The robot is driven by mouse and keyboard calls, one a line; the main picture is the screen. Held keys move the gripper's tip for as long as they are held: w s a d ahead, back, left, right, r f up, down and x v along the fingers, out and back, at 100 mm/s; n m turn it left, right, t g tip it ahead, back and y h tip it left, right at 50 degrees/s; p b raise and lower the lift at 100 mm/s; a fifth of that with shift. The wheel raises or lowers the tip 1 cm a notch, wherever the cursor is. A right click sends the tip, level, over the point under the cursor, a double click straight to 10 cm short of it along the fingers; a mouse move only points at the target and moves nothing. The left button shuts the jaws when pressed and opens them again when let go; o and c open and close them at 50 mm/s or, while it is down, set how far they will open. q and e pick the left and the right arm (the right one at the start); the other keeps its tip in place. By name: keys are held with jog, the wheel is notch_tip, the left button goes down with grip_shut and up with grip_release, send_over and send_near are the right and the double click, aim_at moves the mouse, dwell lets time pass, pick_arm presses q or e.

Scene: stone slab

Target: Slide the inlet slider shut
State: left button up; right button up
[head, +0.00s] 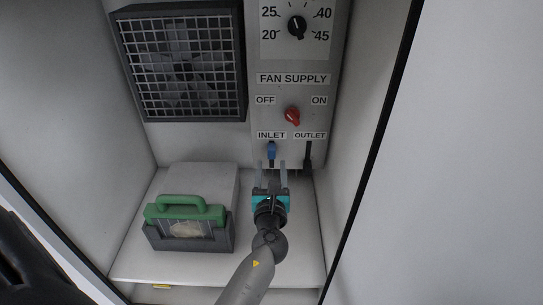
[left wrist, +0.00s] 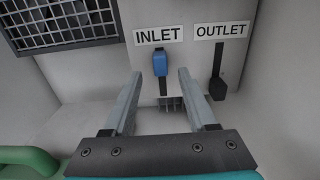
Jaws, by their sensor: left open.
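The inlet slider is a small blue knob (head: 271,151) on a dark vertical slot under the INLET label, low on the control panel. In the left wrist view the blue knob (left wrist: 160,63) sits at the upper end of the visible slot, which runs down below it. My left gripper (head: 271,167) is open and empty, with its fingers pointing at the panel just below the knob. In the left wrist view the two fingertips (left wrist: 160,74) stand apart on either side of the slot, and I see no contact with the knob. My right gripper is not in view.
The black outlet slider (head: 307,155) is close on the right, its knob low on its slot. A red fan supply knob (head: 292,116) and a black dial (head: 297,27) are above. A fan grille (head: 183,62) is upper left. A green-handled filter box (head: 188,222) stands at lower left.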

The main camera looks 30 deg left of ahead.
aim_at(271, 155)
pick_arm(q)
jog(key=shift+b+x, duration=0.4)
jog(key=shift+x, duration=2.25)
grip_shut()
